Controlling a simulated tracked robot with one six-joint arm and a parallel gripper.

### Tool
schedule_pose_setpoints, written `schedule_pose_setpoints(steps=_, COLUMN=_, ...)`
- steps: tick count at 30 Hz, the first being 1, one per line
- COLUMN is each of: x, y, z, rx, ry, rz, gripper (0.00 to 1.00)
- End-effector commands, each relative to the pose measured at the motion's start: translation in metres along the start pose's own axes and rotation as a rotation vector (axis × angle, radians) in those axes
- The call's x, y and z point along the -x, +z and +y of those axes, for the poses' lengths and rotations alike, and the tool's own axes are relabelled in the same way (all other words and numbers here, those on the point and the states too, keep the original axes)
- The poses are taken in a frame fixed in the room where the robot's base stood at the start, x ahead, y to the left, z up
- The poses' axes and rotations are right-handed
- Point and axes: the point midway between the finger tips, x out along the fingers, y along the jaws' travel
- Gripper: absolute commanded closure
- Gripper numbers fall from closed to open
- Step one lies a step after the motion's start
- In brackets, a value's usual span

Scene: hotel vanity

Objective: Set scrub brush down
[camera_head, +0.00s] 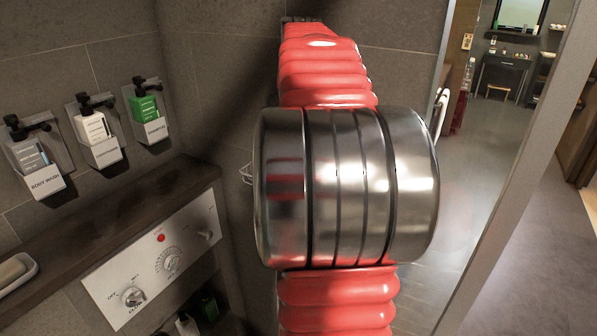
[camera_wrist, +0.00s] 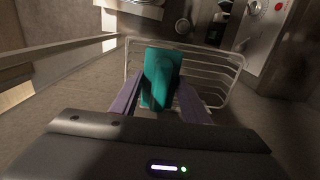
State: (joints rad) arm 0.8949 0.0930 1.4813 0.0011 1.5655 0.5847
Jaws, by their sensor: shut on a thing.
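The scrub brush (camera_wrist: 161,78) shows in the wrist view as a teal block standing out between my fingers; its bristles cannot be made out. My gripper (camera_wrist: 158,100) is shut on it, with a purple finger on each side. A white wire basket or rack (camera_wrist: 218,65) lies beyond and around the brush in that view. I cannot tell whether the brush touches it. In the head view my red and metal arm blocks the middle, and neither gripper nor brush shows there.
In the head view, body wash (camera_head: 29,158), a white bottle (camera_head: 93,128) and a green bottle (camera_head: 145,108) hang in wall holders. Below are a dark ledge (camera_head: 110,212), a soap dish (camera_head: 17,272) and a control panel (camera_head: 160,262). A metal frame (camera_head: 520,165) stands right.

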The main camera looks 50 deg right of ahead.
Motion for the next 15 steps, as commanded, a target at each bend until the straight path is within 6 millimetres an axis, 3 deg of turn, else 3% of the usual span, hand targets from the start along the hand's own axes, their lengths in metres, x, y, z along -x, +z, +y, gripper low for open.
schedule_pose_setpoints(steps=9, x=-0.035, y=0.001, z=0.001, rx=0.0, ry=0.001, rz=-0.002, gripper=0.85)
schedule_pose_setpoints(steps=15, x=-0.037, y=0.0, z=0.0, rx=0.0, ry=0.0, rz=0.0, gripper=0.85)
